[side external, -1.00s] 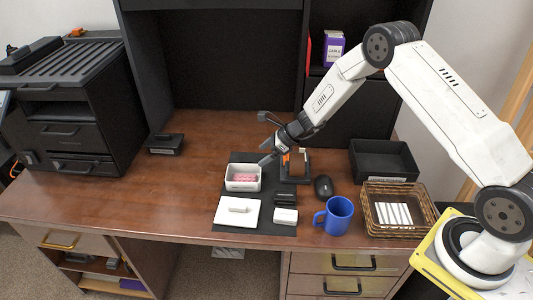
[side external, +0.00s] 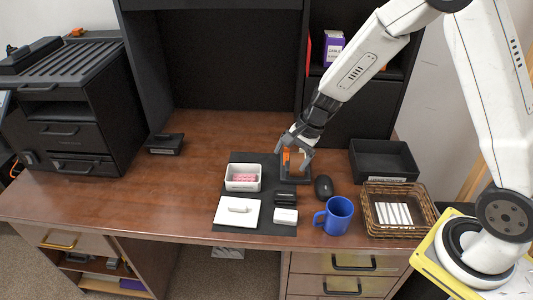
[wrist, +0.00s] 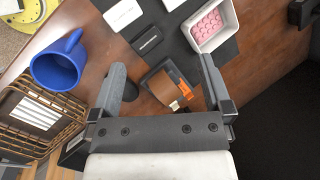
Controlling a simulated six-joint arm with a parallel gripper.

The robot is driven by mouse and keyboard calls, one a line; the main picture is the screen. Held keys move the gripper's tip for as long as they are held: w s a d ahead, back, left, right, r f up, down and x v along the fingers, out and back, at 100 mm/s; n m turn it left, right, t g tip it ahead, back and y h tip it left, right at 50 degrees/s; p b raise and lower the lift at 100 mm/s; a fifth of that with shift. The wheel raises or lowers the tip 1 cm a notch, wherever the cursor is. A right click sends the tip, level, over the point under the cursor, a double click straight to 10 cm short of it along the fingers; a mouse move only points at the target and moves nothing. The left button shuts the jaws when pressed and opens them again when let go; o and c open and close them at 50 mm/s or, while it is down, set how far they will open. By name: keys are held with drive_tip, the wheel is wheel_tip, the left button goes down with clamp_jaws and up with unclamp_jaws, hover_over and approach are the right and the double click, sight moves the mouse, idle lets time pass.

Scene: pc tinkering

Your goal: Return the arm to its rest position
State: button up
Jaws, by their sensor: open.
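My gripper (side external: 296,152) hangs over the back right of the dark mat, pointing down. It also shows in the wrist view (wrist: 160,82), with its two fingers spread wide and nothing pinched between them. An orange and brown item on a black stand (wrist: 170,85) lies below, between the fingers in that view. In the side view the orange part (side external: 286,156) shows between the fingers; the gap to them is hard to judge. My arm reaches in from the right, bent high above the desk.
The mat (side external: 262,223) holds a white box with pink contents (side external: 243,178), a white lid (side external: 237,212) and small black and white blocks. A mouse (side external: 323,187), blue mug (side external: 339,215), wicker basket (side external: 433,215) and black tray (side external: 384,160) stand right. The desk's left is mostly clear.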

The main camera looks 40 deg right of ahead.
drive_tip(key=s+d+r+n+h, duration=0.1)
drive_tip(key=s+r+n+h, duration=0.1)
drive_tip(key=s+n, duration=0.5)
drive_tip(key=s+r+n+h, duration=0.2)
drive_tip(key=s+r+n, duration=0.2)
drive_tip(key=s+n, duration=0.3)
drive_tip(key=shift+s+d, duration=0.35)
drive_tip(key=shift+s, duration=0.35)
